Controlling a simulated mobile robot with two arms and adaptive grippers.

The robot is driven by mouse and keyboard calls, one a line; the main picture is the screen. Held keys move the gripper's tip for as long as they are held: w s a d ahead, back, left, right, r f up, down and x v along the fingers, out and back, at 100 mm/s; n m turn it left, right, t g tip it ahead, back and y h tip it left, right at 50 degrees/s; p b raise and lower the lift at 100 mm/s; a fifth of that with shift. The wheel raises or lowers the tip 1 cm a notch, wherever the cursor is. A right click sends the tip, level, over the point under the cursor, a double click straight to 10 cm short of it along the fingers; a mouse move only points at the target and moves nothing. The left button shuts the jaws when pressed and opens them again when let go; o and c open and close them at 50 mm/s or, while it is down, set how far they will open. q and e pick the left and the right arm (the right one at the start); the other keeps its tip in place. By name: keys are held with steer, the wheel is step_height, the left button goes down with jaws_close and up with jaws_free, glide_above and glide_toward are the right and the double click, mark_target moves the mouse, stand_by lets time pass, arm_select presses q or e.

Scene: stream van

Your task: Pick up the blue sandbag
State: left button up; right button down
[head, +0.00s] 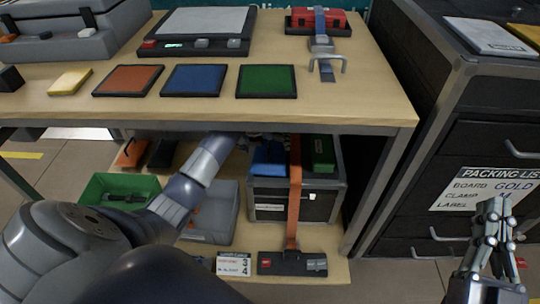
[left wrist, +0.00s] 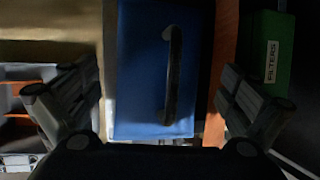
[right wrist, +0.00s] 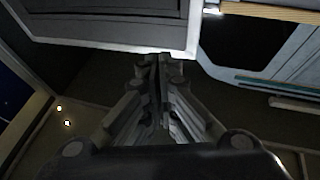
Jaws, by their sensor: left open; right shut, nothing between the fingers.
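The blue sandbag (head: 269,158) lies on top of a dark case on the lower shelf, under the worktable. In the left wrist view the blue sandbag (left wrist: 140,75) fills the middle, with a black handle (left wrist: 172,75) on its face. My left gripper (left wrist: 160,90) is open, its fingers on either side of the sandbag and apart from the handle. In the head view my left arm reaches under the tabletop, and its gripper is mostly hidden there. My right gripper (head: 494,210) is shut and empty, out at the right by the cabinet; its fingers also show in the right wrist view (right wrist: 160,65).
An orange strap (head: 295,190) runs down the dark case (head: 318,206) beside the sandbag. A green filters box (head: 323,152) stands right of the strap. The tabletop edge (head: 230,118) overhangs the shelf. A green bin (head: 97,187) and grey bin (head: 224,215) stand left.

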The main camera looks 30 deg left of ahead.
arm_select(q)
steer(key=b+x, duration=0.1)
steer(key=x, duration=0.2)
steer(key=shift+f, duration=0.1)
steer(key=shift+w+f, duration=0.15)
steer(key=shift+f, duration=0.05)
arm_select(e)
steer(key=s+r+t+y, duration=0.1)
steer(key=s+r+t, duration=0.3)
steer(key=r, duration=0.1)
steer(key=shift+r, duration=0.4)
arm_select(q)
steer(key=shift+c, duration=0.2)
arm_select(e)
steer(key=shift+d, duration=0.1)
arm_select(q)
steer(key=c, duration=1.4)
steer(key=shift+r, duration=0.15)
steer(key=shift+c, duration=1.3)
arm_select(e)
steer(key=shift+y, duration=0.3)
steer(key=shift+w, duration=0.1)
